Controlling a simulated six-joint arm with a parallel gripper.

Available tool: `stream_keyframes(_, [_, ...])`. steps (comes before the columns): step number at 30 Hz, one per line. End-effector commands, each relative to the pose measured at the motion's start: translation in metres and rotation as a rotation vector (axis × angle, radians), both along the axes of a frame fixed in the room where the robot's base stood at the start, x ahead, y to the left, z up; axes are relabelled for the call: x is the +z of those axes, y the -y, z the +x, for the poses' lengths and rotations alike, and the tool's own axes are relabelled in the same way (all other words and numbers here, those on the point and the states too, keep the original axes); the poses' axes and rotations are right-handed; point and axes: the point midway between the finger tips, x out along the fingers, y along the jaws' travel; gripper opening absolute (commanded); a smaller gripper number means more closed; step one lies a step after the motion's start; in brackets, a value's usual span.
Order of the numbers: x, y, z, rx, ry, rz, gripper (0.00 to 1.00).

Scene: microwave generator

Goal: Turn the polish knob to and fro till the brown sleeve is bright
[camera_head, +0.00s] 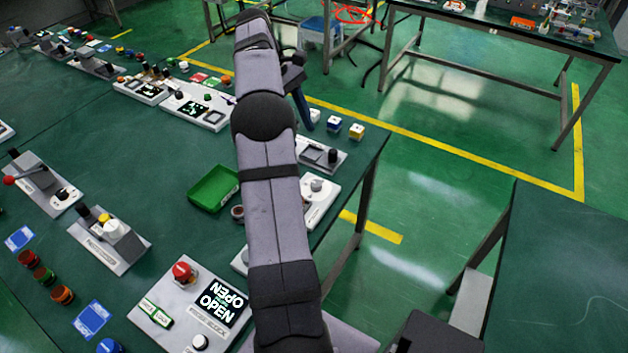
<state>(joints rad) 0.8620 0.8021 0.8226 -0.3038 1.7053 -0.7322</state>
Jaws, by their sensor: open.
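My gripper (304,112) is mostly hidden behind my arm; one dark blue finger shows above the far right part of the green table. It is open, and I see nothing held in it. A white unit with a round grey knob (317,185) stands just right of my arm. I cannot tell if this is the polish knob. A small brown ring-shaped piece (238,213) lies at the left edge of my arm, partly covered; it may be the brown sleeve. Its brightness cannot be judged.
A green tray (213,188) lies left of my arm. A panel with a red button and an OPEN display (217,303) is in front. Small cubes (356,131) stand near the table's right edge. Coloured spools (62,294) and lever units (110,238) stand at left.

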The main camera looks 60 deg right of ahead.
Motion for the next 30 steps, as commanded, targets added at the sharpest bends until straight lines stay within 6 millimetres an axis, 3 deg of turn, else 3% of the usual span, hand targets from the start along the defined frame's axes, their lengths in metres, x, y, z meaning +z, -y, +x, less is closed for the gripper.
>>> stream_keyframes(5, [-0.014,-0.015,-0.023,-0.137,-0.028,-0.096,0.45])
stream_keyframes(16, [-0.093,-0.029,-0.054,-0.745,0.039,-0.415,0.45])
stream_keyframes(21, [-0.118,-0.027,-0.052,-1.050,0.137,-0.545,0.45])
stream_keyframes(30, [-0.125,-0.004,-0.023,-1.595,0.392,-0.694,0.45])
